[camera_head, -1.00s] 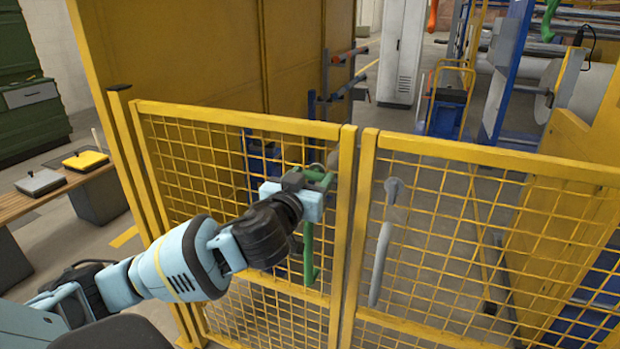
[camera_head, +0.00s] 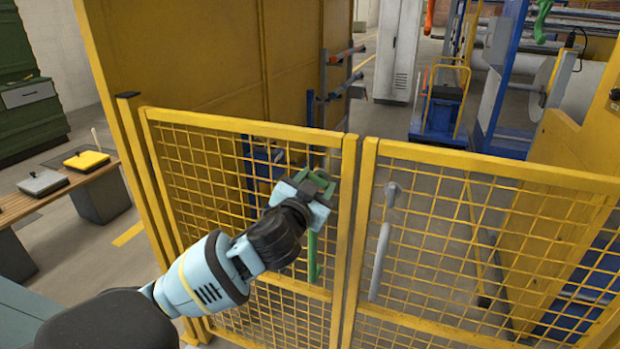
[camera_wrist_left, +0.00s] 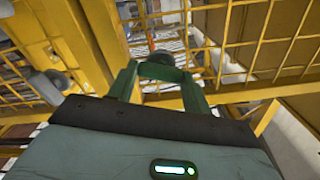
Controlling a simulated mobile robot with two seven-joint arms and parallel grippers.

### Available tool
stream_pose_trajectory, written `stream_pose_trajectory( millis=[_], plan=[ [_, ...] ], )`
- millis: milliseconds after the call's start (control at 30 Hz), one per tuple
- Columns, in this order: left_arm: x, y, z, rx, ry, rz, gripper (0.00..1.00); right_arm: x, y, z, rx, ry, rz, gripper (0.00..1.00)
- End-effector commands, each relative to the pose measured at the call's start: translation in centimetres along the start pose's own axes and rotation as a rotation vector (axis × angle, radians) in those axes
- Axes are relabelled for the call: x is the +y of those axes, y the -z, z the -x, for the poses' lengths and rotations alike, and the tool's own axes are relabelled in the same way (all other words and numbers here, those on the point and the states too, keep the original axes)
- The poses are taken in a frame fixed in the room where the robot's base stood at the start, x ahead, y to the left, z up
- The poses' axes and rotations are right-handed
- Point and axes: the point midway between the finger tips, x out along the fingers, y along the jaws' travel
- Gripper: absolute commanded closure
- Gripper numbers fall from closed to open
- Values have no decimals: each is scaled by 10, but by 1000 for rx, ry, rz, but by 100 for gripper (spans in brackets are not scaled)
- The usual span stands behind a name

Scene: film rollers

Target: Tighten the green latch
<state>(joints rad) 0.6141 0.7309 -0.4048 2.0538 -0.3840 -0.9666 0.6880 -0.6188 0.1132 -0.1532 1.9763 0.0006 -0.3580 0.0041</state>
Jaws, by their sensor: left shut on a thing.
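The green latch (camera_head: 313,258) is on the left yellow mesh gate (camera_head: 225,121), close to its inner post. Its lower bar hangs roughly upright below my left gripper (camera_head: 318,183). The gripper is shut on the upper part of the latch, and its wrist and fingers hide much of that part. In the left wrist view, green pieces (camera_wrist_left: 124,84) stand just beyond the dark edge of my gripper, close to the yellow mesh. I cannot clearly separate fingers from latch there. My right gripper is not in view.
The right gate (camera_head: 470,161) has a grey handle (camera_head: 379,262) beside the gap between the gates. A yellow panel wall (camera_head: 220,60) stands behind the left gate. A wooden bench (camera_head: 90,166) is at left. A blue cart (camera_head: 440,112) stands beyond the gates.

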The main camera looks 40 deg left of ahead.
Motion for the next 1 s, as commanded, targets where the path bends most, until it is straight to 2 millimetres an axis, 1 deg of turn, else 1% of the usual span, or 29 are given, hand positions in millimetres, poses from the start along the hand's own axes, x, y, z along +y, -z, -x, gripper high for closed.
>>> stream_pose_trajectory(
  millis=[33,100,300,400,667,1000],
  plan=[
    [-3,7,1,5,4,-42,74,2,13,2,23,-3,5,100],
    [-3,6,1,5,4,-110,74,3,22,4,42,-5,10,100],
    [-2,6,1,6,5,-300,74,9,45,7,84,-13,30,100],
    [-1,5,0,5,4,-396,74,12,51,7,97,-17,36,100],
    [2,2,0,4,2,-645,74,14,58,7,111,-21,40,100],
    [3,0,0,3,1,-931,74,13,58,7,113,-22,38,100]
  ],
)
